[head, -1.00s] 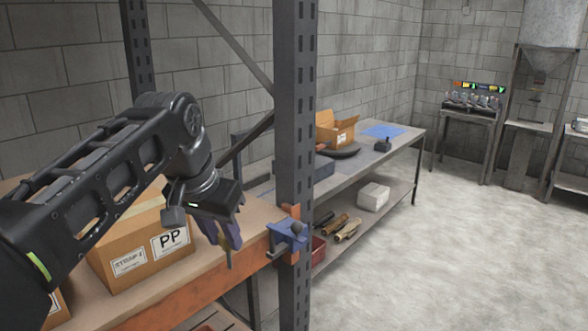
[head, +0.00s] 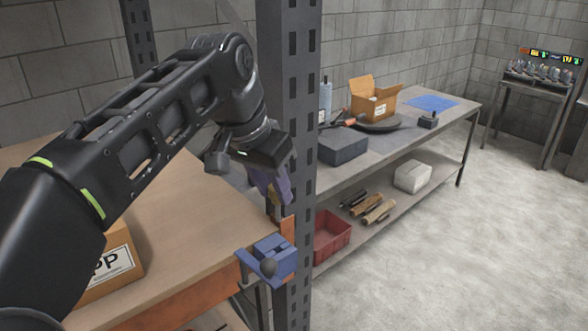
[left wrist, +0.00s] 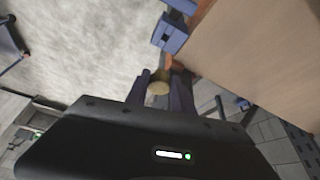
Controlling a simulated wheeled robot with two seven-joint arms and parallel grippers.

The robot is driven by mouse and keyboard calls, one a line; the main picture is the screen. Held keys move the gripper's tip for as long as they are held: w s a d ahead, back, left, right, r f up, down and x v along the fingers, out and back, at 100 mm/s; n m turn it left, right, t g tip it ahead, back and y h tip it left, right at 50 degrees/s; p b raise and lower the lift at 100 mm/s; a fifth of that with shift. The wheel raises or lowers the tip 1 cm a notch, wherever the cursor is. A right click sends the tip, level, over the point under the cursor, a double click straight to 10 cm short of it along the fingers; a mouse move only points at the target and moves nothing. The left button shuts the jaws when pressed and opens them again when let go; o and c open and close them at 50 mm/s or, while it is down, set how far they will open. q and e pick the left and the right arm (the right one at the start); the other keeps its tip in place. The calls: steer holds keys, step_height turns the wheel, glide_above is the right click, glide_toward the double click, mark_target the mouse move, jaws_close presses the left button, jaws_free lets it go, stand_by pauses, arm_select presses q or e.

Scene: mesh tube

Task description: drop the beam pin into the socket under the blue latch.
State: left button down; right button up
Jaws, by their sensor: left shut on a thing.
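My left gripper (head: 270,187) has purple fingers and is shut on the beam pin. The pin (head: 274,208) shows as a small brownish piece below the fingertips, close to the rack's upright. In the left wrist view its yellowish round end (left wrist: 158,88) sits between the fingers (left wrist: 160,92). The blue latch (head: 272,255) is on the shelf beam's end at the upright, nearer the camera and below the gripper. It also shows in the left wrist view (left wrist: 171,36), beyond the fingertips. The socket cannot be made out. My right gripper is not in view.
The slotted dark upright (head: 301,120) stands right beside the gripper. A carton (head: 112,262) marked PP lies on the wooden shelf (head: 185,235), left. Behind the upright are a long bench (head: 440,120) and a red bin (head: 331,237). The floor at right is clear.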

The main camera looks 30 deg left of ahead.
arm_select(q)
steer(key=shift+s+r, duration=0.1)
steer(key=shift+s, duration=0.15)
steer(key=shift+f+b, duration=2.5)
steer(key=shift+f, duration=0.4)
steer(key=shift+f+b, duration=2.35)
steer(key=shift+f, duration=0.45)
steer(key=c, duration=1)
jaws_free()
